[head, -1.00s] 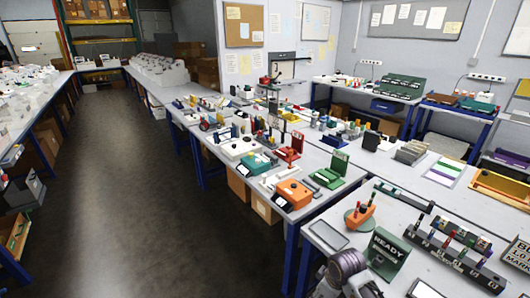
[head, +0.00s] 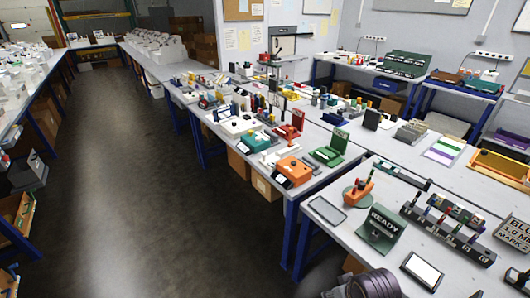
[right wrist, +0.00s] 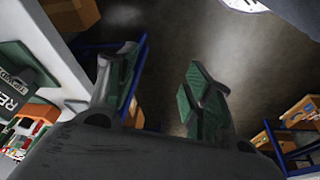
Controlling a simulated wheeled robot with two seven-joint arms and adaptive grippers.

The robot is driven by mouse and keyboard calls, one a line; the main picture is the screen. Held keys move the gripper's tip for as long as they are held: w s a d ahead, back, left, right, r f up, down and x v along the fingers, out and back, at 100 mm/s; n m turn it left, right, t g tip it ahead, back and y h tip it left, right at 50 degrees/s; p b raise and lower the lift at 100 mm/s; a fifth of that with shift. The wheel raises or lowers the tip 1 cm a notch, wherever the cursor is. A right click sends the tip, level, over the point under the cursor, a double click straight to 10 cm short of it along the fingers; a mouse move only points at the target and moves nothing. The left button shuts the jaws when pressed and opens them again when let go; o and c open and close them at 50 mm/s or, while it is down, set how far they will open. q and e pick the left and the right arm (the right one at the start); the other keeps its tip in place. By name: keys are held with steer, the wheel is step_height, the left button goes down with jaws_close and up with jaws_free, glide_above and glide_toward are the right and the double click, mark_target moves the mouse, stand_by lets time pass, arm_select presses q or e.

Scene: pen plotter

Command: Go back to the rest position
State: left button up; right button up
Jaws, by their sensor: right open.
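My right gripper (right wrist: 160,95) shows in the right wrist view with its two green-padded fingers spread wide apart. Nothing is between them; the dark floor shows behind. In the head view only part of my right arm shows at the bottom edge, below the front right table, and its fingers are out of the picture. My left gripper is in neither view. The green READY sign (head: 381,226) stands on the front right table (head: 345,232), and it also shows at the left of the right wrist view (right wrist: 18,92).
The pen rack (head: 447,226), an orange device (head: 358,188) and a framed white panel (head: 422,270) sit on that table. A blue table leg (head: 303,250) stands at its left. The long middle bench (head: 220,135) holds many devices. The aisle floor (head: 130,200) is clear.

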steer(key=s+d+f+m+g, duration=0.1)
steer(key=s+f, duration=0.1)
steer(key=f, duration=1.4)
steer(key=s+f, duration=0.3)
steer(key=f, duration=1.3)
steer(key=s+d+f, duration=0.2)
steer(key=s+f, duration=0.8)
steer(key=s, duration=0.1)
steer(key=s+d+f+g, duration=0.1)
steer(key=s+d+f, duration=0.1)
steer(key=s+f, duration=0.7)
steer(key=shift+s+f+h, duration=0.3)
steer(key=shift+s+f, duration=0.05)
steer(key=shift+s, duration=0.6)
steer(key=shift+d, duration=0.1)
